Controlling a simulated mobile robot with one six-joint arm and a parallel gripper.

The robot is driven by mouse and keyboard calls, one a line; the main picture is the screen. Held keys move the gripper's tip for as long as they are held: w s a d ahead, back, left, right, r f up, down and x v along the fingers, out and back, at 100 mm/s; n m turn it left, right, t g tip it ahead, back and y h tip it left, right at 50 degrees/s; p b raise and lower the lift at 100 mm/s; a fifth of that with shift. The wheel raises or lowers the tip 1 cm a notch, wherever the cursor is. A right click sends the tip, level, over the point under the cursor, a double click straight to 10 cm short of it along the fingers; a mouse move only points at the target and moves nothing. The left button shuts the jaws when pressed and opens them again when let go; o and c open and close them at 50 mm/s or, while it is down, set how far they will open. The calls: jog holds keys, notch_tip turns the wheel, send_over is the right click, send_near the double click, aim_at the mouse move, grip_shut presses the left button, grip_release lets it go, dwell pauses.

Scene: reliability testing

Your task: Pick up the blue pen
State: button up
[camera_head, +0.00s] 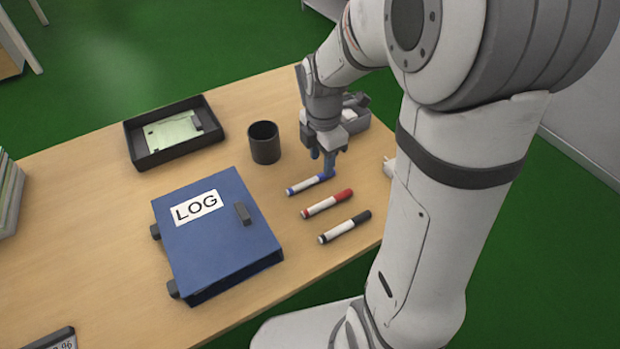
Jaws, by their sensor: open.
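The blue pen (304,186), white with blue ends, lies on the wooden table to the right of the blue LOG binder. My gripper (323,167) points down over the pen's right end, its fingers close to the blue cap. The jaws are open. The fingers partly cover the pen's right end, and I cannot tell whether they touch it or stand around it.
A red pen (327,204) and a black pen (345,227) lie just in front of it. The LOG binder (215,240), a dark cup (264,143) and a black tray (137,152) stand to the left. A grey object (356,117) sits behind my gripper.

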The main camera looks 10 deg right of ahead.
aim_at(318, 176)
jog(key=f, duration=0.3)
jog(key=f+b, duration=0.1)
jog(key=f, duration=0.1)
jog(key=shift+w+a, duration=0.1)
jog(key=shift+a, duration=0.2)
jog(key=shift+c, duration=0.3)
grip_shut()
